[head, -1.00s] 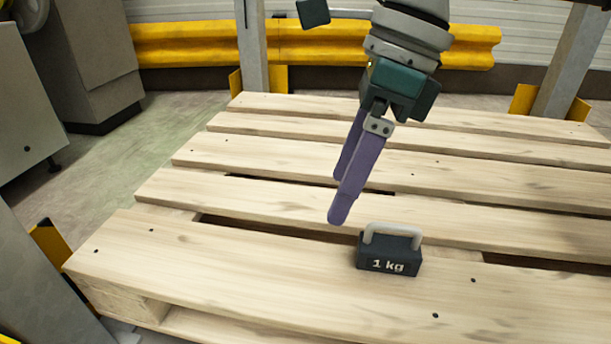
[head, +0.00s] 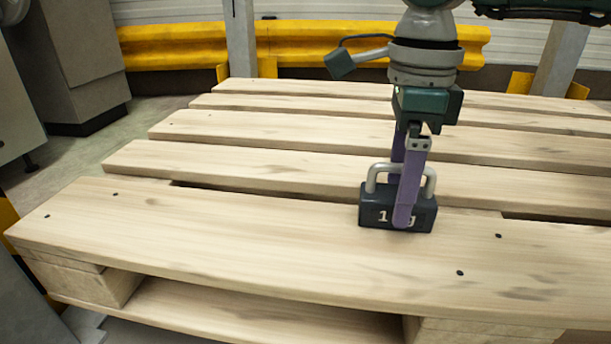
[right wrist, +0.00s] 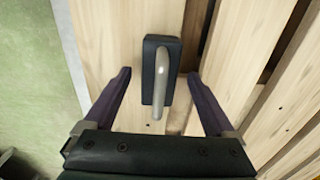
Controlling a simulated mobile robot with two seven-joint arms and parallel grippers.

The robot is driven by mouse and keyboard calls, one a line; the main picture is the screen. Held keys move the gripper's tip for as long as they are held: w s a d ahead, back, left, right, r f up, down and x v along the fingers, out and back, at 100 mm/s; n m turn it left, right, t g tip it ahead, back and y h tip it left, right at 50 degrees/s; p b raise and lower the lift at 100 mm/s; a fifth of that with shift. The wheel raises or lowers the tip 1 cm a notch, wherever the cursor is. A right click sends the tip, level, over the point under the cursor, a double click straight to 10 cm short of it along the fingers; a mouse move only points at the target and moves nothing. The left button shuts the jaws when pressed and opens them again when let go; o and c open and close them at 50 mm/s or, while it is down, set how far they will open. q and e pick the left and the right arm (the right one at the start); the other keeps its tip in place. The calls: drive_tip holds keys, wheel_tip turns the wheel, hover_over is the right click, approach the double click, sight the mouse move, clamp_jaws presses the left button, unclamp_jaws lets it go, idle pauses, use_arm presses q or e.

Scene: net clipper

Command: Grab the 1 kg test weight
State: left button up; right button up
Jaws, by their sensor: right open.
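The 1 kg test weight (head: 372,214) is a dark block with a light grey handle. It stands upright on the pallet's front board. My right gripper (head: 402,215) points down at it, with one purple finger in front of the block, hiding part of its label, and the other finger mostly hidden behind. In the right wrist view the weight (right wrist: 149,80) and its handle lie between the open fingers of my right gripper (right wrist: 165,88), with a gap on both sides. My left gripper is not in view.
The wooden pallet (head: 250,225) has slatted boards with gaps between them. A yellow guard rail (head: 190,45) runs behind it, with grey posts. A grey cabinet (head: 75,60) stands at the left. The front board is clear on both sides of the weight.

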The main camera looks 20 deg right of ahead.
drive_tip(key=shift+f, duration=0.9)
drive_tip(key=shift+s+r, duration=0.1)
drive_tip(key=shift+c, duration=0.2)
clamp_jaws()
drive_tip(key=shift+r, duration=0.1)
